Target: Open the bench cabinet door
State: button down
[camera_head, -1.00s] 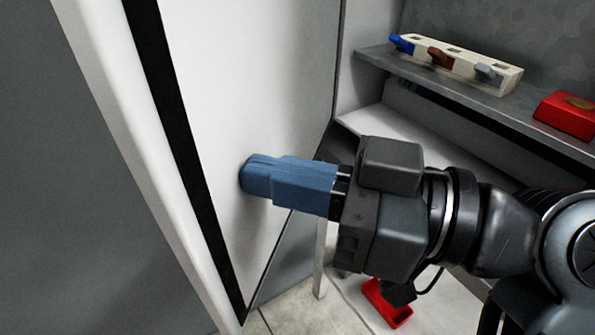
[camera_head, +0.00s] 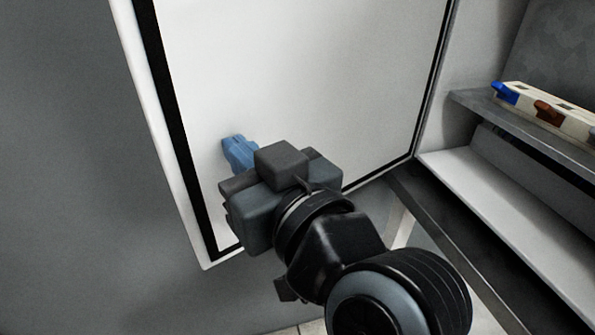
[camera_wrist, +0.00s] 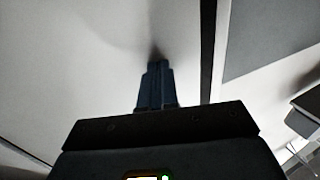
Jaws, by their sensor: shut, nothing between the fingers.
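The cabinet door (camera_head: 310,70) is a white panel with a black edge strip; it stands swung out from the cabinet, its inner face toward me. My gripper (camera_head: 232,146), with blue fingers, is shut and empty. Its fingertips are at the door's inner face, low and toward the free edge on the left. In the wrist view the blue fingers (camera_wrist: 156,70) point at the white panel (camera_wrist: 80,50), their tips at or very near it. I cannot tell for sure whether they touch. No handle is visible.
A grey shelf (camera_head: 470,106) at the right holds a pale block (camera_head: 570,122) with blue and brown pieces. A white lower shelf (camera_head: 500,205) lies below it. A plain grey surface (camera_head: 70,150) fills the left side.

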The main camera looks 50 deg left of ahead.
jog(key=w+a+m+t+p, duration=0.1)
jog(key=a+m+t, duration=0.1)
jog(key=a, duration=1)
jog(key=shift+w+a+t+p, duration=0.15)
jog(key=shift+a+t+p, duration=0.2)
jog(key=shift+t, duration=0.15)
jog(key=shift+d, duration=0.1)
